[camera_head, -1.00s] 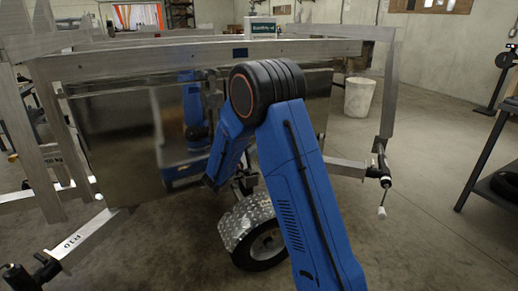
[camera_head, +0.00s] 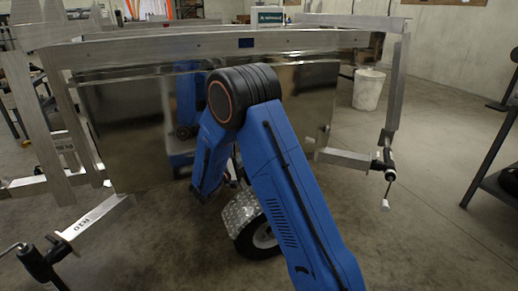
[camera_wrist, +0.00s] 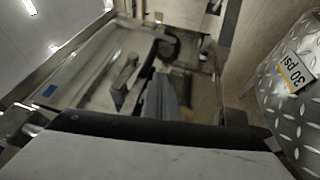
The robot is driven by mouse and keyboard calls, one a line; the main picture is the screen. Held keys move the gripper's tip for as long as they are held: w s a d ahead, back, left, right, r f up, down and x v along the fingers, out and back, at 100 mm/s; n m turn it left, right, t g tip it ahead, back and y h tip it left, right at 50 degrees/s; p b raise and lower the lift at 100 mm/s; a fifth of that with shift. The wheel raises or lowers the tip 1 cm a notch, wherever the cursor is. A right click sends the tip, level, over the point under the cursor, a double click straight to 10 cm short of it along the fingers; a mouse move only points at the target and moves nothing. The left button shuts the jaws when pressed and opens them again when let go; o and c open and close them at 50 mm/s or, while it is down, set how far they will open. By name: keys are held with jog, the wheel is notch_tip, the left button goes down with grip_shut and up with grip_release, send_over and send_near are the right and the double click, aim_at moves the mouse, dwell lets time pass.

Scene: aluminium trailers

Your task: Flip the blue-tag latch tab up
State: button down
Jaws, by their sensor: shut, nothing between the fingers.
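A blue tag also shows at the left of the wrist view (camera_wrist: 50,90). In the wrist view, a grey lever-like piece (camera_wrist: 125,72) stands right of the tag; I cannot tell for sure if it is the latch tab. My gripper (camera_wrist: 163,95) appears as a narrow grey-blue shape, shut and empty, close to that piece. I cannot tell whether they touch. In the head view my blue arm hides the gripper and the area around it.
The trailer's shiny front panel (camera_head: 125,135) reflects my arm. Jack brackets stick out at left (camera_head: 40,265) and right (camera_head: 385,168).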

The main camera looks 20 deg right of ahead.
jog(key=shift+v, duration=1.3)
